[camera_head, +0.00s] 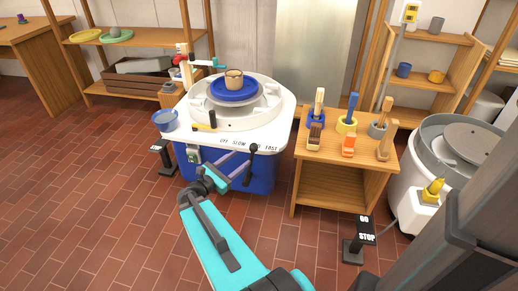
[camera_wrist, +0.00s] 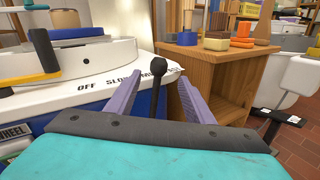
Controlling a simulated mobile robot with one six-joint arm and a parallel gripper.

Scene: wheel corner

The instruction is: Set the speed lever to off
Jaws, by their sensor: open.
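The speed lever is a black stick with a round knob (camera_head: 253,148) on the front of the potter's wheel (camera_head: 285,120). In the wrist view the lever (camera_wrist: 157,64) stands upright between my two purple fingers, with no clear contact. My gripper (camera_wrist: 160,82) is open around it; in the head view my gripper (camera_head: 238,170) is at the wheel's front right. The label (camera_wrist: 122,80) reads OFF and SLOW to the left of the knob; the knob partly covers the words at the FAST end. The lever's lower end is hidden behind my gripper.
A wooden stand (camera_head: 335,155) with tools and cups is close on the right. A GO/STOP pedal (camera_head: 360,238) is on the floor. The brick floor at left is clear.

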